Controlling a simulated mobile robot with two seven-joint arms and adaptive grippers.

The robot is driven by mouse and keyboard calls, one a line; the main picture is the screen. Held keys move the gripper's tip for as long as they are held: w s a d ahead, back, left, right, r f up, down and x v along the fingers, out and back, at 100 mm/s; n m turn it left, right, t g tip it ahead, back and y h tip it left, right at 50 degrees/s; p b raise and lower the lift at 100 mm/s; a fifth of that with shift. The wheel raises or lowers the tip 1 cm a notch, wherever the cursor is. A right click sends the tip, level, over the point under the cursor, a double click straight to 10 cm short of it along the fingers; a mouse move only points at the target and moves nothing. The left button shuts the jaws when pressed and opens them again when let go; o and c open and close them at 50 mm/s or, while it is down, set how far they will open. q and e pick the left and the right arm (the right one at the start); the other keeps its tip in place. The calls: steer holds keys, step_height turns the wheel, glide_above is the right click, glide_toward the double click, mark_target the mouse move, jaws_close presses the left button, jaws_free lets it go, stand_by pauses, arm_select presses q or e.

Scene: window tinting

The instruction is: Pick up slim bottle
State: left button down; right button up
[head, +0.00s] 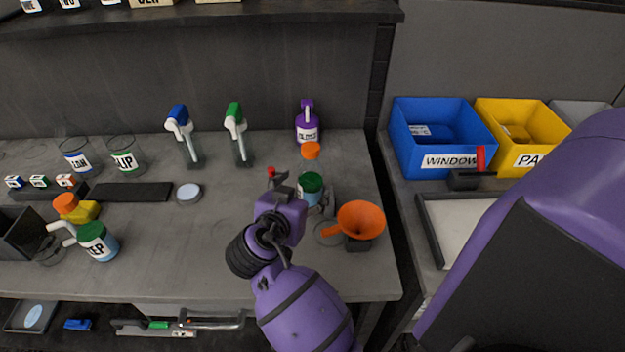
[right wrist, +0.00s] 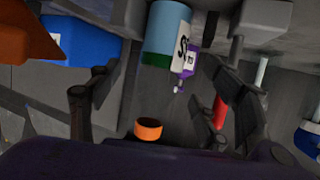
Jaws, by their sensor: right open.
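The slim bottle (head: 311,188) stands near the right end of the grey workbench. It seems to have a light-blue body, a green band and an orange top (head: 310,151). In the right wrist view it hangs upside down in the picture, its blue body (right wrist: 167,28) at the top and an orange ring (right wrist: 148,129) lower down. My right gripper (head: 302,192) is open at the bottle, one finger showing on each side. In the right wrist view the bottle lies between the open fingers (right wrist: 158,95); contact cannot be told. My left gripper is not in view.
An orange funnel (head: 361,221) stands close on the right, and a purple bottle (head: 307,124) behind. Blue (head: 474,133) and yellow (head: 548,117) bins are on the right-hand surface. A puck (head: 188,194) lies left of my gripper; the bench between is clear.

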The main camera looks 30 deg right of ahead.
mark_target(306, 183)
steer(key=x, duration=0.2)
steer(key=r+p+x, duration=0.1)
steer(key=x, duration=0.1)
steer(key=shift+w+d+f, duration=0.1)
steer(key=shift+w+d, duration=0.3)
steer(key=shift+w, duration=0.05)
steer(key=shift+w+d+f, duration=0.15)
steer(key=shift+d+f, duration=0.15)
steer(key=shift+f, duration=0.1)
steer(key=c, duration=1.4)
steer(key=shift+w+r, duration=0.1)
steer(key=shift+r, duration=0.05)
steer(key=shift+c, duration=0.2)
